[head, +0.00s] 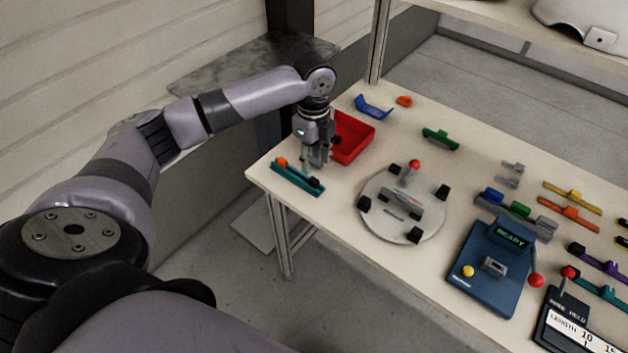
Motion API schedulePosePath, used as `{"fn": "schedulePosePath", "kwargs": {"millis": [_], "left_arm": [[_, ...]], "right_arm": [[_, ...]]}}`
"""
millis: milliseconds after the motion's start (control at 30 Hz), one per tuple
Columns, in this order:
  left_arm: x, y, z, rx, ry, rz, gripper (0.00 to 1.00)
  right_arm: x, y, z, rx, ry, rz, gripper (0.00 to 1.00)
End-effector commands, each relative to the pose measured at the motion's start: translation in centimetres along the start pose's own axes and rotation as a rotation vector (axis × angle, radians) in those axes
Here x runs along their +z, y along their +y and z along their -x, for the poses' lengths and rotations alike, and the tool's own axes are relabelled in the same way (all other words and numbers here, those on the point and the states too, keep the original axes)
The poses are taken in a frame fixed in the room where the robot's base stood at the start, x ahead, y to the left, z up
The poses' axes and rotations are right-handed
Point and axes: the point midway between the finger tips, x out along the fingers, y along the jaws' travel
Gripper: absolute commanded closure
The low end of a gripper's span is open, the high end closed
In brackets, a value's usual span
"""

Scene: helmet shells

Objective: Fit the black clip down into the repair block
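A long teal block (298,179), which may be the repair block, lies near the left front corner of the table. An orange piece (281,162) stands at its left end, and a small black piece (315,183), which may be the black clip, is at its right end. Whether the black piece is seated is too small to tell. My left gripper (315,166) points down just behind the block's right half, close to the black piece. Its fingertips are small and partly merged with the background, so their gap and any contact are unclear. My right gripper is out of view.
A red bin (354,137) stands right behind my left gripper. A round grey plate (379,222) with black posts and a red-knobbed lever is to the right. A blue device (487,270) reading "READY" and several coloured bars lie farther right. Bare tabletop separates the block and plate.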

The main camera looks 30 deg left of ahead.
Motion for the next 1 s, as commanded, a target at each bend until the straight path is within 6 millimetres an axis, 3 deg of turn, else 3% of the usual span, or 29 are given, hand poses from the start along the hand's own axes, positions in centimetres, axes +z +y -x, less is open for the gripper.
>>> {"fn": "schedulePosePath", "kwargs": {"millis": [333, 600, 867, 1000], "left_arm": [[0.0, -0.1, -3.0, 0.002, 0.0, 0.001, 0.63], [0.1, -0.2, -6.8, 0.0, 0.0, 0.001, 0.63], [0.1, -0.2, -7.3, -0.002, 0.0, 0.0, 0.63], [0.1, -0.2, -7.3, -0.002, 0.0, 0.0, 0.71]], "right_arm": [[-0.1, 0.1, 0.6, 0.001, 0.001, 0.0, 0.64], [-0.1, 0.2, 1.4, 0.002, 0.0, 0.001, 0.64], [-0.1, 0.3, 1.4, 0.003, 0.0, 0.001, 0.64], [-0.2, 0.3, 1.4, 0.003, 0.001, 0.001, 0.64]]}}
